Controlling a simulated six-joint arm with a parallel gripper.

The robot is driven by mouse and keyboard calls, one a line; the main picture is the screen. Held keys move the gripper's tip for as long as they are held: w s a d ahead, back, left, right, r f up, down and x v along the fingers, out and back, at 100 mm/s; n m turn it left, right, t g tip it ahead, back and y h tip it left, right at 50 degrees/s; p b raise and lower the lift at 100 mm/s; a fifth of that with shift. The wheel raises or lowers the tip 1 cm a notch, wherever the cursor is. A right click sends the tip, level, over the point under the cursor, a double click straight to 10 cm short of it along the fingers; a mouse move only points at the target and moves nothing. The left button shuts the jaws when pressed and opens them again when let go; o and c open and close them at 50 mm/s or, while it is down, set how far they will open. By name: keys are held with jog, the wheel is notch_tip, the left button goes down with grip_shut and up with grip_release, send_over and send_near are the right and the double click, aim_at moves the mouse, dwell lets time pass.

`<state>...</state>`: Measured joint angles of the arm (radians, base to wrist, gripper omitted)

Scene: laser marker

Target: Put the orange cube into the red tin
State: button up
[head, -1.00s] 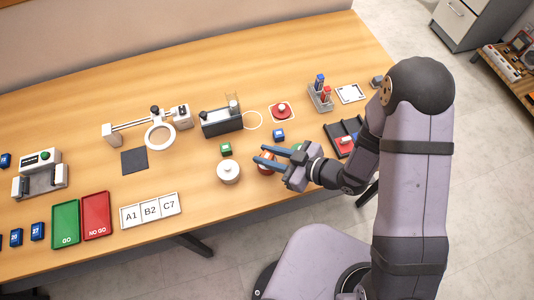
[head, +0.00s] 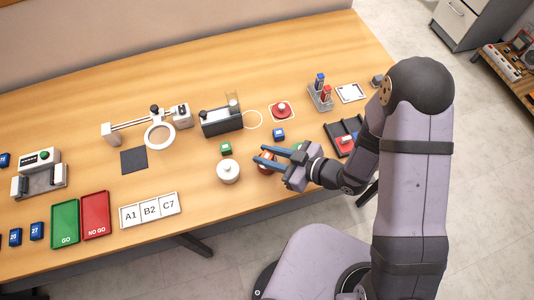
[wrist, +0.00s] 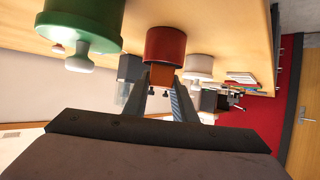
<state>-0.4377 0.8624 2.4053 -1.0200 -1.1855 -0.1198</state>
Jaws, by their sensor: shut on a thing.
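My gripper (head: 258,154) is shut on the orange cube (wrist: 162,76), which shows between the fingertips (wrist: 161,84) in the wrist view. The red tin (wrist: 165,45) has no lid in view, and its rim end meets the cube in the picture. The cube is at or just over the tin's mouth; I cannot tell how far inside it is. In the head view the red tin (head: 266,169) shows below the fingers and is partly covered by them.
A white lidded tin (head: 228,171) stands left of the red tin. A green lidded tin (wrist: 92,25) stands on its other side, mostly hidden by my gripper in the head view.

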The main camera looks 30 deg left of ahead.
jog(key=shift+f, duration=0.35)
dwell(0.3)
jog(key=o, duration=1.1)
jog(key=shift+b+v, duration=0.95)
jog(key=shift+v, duration=2.7)
